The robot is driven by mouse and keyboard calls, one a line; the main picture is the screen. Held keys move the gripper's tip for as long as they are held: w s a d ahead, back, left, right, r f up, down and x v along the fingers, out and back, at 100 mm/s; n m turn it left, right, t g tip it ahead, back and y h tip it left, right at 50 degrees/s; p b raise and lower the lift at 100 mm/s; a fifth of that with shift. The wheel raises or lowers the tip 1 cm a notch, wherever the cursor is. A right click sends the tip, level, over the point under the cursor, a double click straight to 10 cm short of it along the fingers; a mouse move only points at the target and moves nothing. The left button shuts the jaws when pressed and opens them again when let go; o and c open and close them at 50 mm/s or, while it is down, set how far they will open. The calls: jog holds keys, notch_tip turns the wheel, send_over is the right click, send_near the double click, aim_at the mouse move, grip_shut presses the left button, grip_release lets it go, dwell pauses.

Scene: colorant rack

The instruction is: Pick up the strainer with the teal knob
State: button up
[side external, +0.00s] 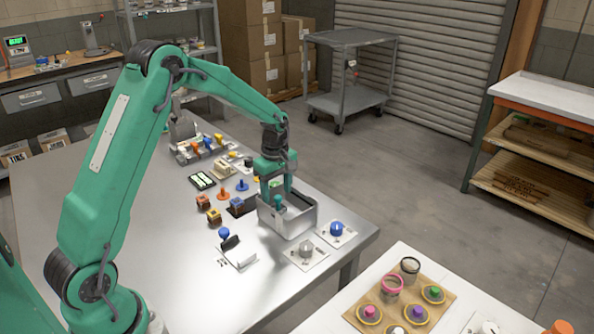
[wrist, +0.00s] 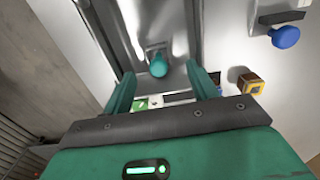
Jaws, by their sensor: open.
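The teal knob (wrist: 158,66) shows in the wrist view, standing inside a grey metal bin (wrist: 188,20). The strainer body under the knob is hard to make out against the metal. My gripper (wrist: 162,82) is open, with one finger on each side of the knob's near side; the knob appears between and just beyond the fingertips. I cannot tell whether either finger touches it. In the side view my gripper (side external: 277,197) points down into the metal bin (side external: 290,224) near the table's right edge, and its wall partly hides the inside.
A blue knob (side external: 336,229) and a grey knob (side external: 305,248) stand on plates by the bin. Another blue knob (side external: 223,232) and small coloured blocks (side external: 213,216) are to its left. A second table (side external: 330,318) holds several colored-knob pieces. The table's front left is clear.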

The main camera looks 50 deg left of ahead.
aim_at(278, 196)
jog(key=shift+w+d+f, duration=0.1)
jog(key=shift+f, duration=2.35)
jog(key=c, duration=1.1)
jog(key=shift+o, duration=0.2)
jog(key=shift+r, duration=0.2)
jog(key=shift+r, duration=0.6)
jog(key=r, duration=0.1)
jog(key=d+r, duration=0.1)
jog(key=r, duration=0.1)
jog(key=shift+r, duration=0.1)
jog(key=s+d+r, duration=0.3)
jog(key=d+r, duration=0.3)
jog(key=d, duration=0.4)
jog(key=shift+s+r, duration=0.15)
jog(key=shift+s, duration=0.15)
